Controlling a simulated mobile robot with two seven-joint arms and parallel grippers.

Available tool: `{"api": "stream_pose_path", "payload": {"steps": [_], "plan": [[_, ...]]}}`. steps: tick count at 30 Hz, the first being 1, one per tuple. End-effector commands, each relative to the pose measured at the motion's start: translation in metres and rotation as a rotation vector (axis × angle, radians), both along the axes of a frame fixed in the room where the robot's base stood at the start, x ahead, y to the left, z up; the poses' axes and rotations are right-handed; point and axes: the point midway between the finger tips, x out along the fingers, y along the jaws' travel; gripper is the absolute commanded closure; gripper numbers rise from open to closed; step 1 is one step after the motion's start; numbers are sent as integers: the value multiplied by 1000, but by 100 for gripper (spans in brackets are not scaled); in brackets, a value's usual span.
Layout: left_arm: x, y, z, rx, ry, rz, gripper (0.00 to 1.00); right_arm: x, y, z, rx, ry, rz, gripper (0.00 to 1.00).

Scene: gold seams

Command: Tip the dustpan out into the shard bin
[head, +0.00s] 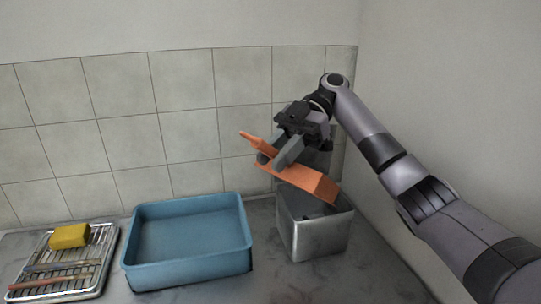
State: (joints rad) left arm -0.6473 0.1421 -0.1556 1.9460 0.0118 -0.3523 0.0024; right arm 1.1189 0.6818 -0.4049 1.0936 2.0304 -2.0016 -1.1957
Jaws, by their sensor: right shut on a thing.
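An orange dustpan (312,181) is held above the shard bin, a grey metal box (314,240) on the counter. My right gripper (279,160) is shut on the dustpan near its handle, which points up and left. The dustpan is tilted, with its wide end lower and to the right, over the bin's opening. A small dark patch shows inside the bin below it; I cannot tell what it is. No shards can be made out on the dustpan. My left gripper is not in view.
A blue basin (187,274) stands left of the bin. A wire rack tray (98,265) at the far left holds a yellow sponge (69,236) and thin tools. A tiled wall is behind and a plain wall is to the right. The counter right of the bin is clear.

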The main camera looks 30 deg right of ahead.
Motion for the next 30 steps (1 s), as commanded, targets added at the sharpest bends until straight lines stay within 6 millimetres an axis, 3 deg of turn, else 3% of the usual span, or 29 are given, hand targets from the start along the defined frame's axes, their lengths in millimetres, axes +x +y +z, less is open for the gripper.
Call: {"api": "stream_pose_path", "payload": {"steps": [20, 30], "plan": [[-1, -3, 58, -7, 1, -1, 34, 7, -30, 23, 191, 49, -2, 100], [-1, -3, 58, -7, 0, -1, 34, 10, -41, 25, 261, 66, 0, 100]]}}
